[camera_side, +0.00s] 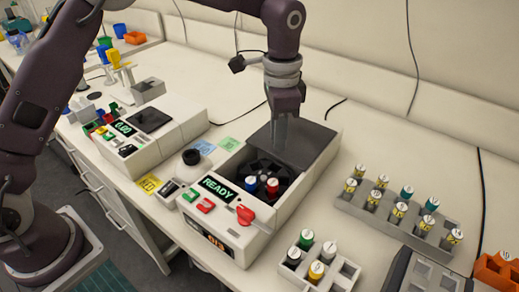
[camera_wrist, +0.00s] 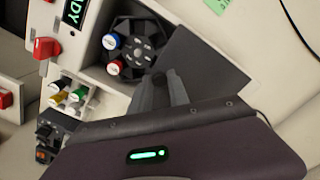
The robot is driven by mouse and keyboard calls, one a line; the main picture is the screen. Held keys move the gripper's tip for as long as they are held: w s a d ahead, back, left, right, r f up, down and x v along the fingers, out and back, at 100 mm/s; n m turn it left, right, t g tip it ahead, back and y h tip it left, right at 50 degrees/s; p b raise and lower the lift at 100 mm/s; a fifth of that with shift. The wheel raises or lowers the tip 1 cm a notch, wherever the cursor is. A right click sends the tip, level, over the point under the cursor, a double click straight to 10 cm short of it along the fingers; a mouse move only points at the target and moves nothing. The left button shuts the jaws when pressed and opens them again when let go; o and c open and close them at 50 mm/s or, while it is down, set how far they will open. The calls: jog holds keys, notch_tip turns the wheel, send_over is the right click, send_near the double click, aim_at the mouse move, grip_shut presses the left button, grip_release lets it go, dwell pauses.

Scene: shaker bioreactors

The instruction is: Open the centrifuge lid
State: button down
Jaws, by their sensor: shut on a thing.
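The centrifuge (camera_side: 318,180) is a white box with a green READY display, and its dark rotor chamber (camera_side: 250,167) is uncovered. A blue-capped and a red-capped tube sit in the rotor (camera_wrist: 133,50). The dark grey lid (camera_side: 312,146) is raised at the back of the chamber; it also shows in the wrist view (camera_wrist: 208,72). My gripper (camera_side: 281,142) points down at the lid's edge, with its fingers shut on the lid. In the wrist view my fingers (camera_wrist: 164,80) meet the lid beside the rotor. The exact contact is partly hidden.
A red knob (camera_side: 245,214) and green and red buttons are on the centrifuge front. A small rack (camera_side: 318,274) with capped tubes stands in front on the right, and a larger tube rack (camera_side: 385,212) is farther right. Another white device (camera_side: 152,140) stands left.

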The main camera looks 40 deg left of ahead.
aim_at(288, 140)
jog(key=shift+w, duration=2.35)
jog(key=c, duration=1.3)
grip_release()
jog(key=shift+o, duration=0.2)
jog(key=shift+r, duration=0.1)
notch_tip(288, 140, up, 7)
